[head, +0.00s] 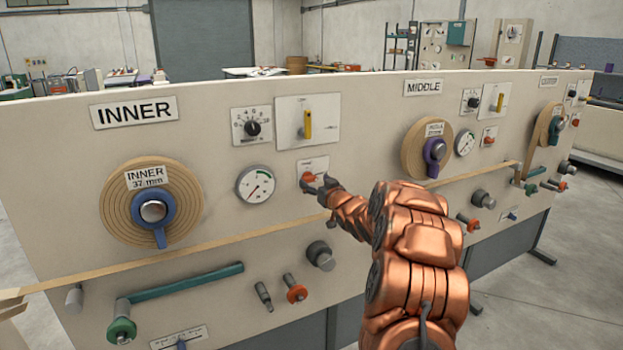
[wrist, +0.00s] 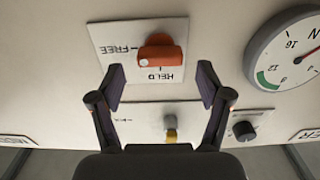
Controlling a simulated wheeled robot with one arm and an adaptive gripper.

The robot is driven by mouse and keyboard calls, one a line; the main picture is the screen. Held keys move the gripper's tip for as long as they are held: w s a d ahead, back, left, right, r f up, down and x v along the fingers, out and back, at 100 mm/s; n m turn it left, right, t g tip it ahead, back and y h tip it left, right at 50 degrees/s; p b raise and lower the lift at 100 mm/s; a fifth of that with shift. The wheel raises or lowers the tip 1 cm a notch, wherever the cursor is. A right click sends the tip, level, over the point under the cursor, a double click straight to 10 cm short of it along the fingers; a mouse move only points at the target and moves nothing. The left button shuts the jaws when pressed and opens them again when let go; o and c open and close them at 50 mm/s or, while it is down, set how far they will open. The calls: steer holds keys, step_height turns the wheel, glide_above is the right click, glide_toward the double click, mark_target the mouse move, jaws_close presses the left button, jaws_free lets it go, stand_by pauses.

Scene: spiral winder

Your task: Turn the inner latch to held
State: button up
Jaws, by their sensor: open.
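The inner latch (head: 308,177) is a small orange-red handle on a white plate on the INNER section of the panel. In the wrist view the latch (wrist: 160,54) lies crosswise, roughly toward the FREE side of its plate (wrist: 108,38). The HELD mark is below it in that view. My gripper (wrist: 161,82) is open, its two fingers apart on either side below the latch, with nothing between them. In the head view my gripper (head: 318,188) is close to the latch and partly covers its plate.
A pressure gauge (head: 256,185) is left of the latch. A yellow lever (head: 308,124) and a black dial (head: 253,129) are above it. The INNER spool (head: 114,206) is farther left. A tan strip (head: 235,237) runs below, above a grey knob (head: 320,256).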

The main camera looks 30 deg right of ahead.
steer(key=shift+w+d+f, duration=0.1)
steer(key=shift+w, duration=0.75)
steer(key=shift+w+p, duration=0.3)
steer(key=shift+w, duration=0.2)
steer(key=c, duration=1.2)
